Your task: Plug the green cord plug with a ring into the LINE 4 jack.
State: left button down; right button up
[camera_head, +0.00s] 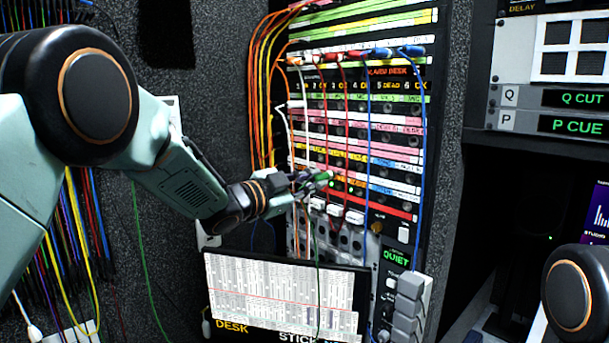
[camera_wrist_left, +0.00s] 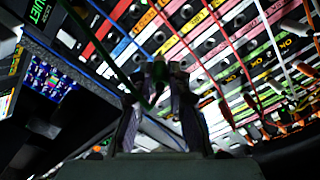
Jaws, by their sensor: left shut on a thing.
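The green cord plug (camera_head: 322,176) is between the fingertips of my left gripper (camera_head: 308,182), which is shut on it. The plug points right toward the lower rows of the patch panel (camera_head: 400,128). Its green cord (camera_head: 317,235) hangs down in front of the panel. In the left wrist view, the plug (camera_wrist_left: 158,72) is dark and blurred between the two fingers of my left gripper (camera_wrist_left: 160,88). I cannot tell whether its tip touches the panel. The ring is not clear. The LINE 4 label is too small to read. My right gripper is out of view.
Orange, red, white and blue cords (camera_head: 418,150) hang across the panel from plugs in an upper row. A white chart board (camera_head: 285,295) stands below the gripper. Grey switches (camera_head: 410,300) are at lower right. More cords hang on the left wall.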

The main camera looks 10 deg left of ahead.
aim_at(330, 175)
pick_arm(q)
jog(key=shift+w, duration=0.1)
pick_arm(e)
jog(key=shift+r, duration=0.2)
pick_arm(q)
jog(key=shift+p+x, duration=0.7)
jog(key=shift+x, duration=2.1)
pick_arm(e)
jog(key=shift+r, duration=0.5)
pick_arm(q)
jog(key=shift+f, duration=0.1)
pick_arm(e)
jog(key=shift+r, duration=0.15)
pick_arm(q)
jog(key=shift+p+x, duration=0.8)
jog(key=shift+x, duration=1.25)
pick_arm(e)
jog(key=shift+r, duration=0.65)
pick_arm(q)
jog(key=c, duration=1.3)
grip_release()
jog(key=shift+o, duration=0.5)
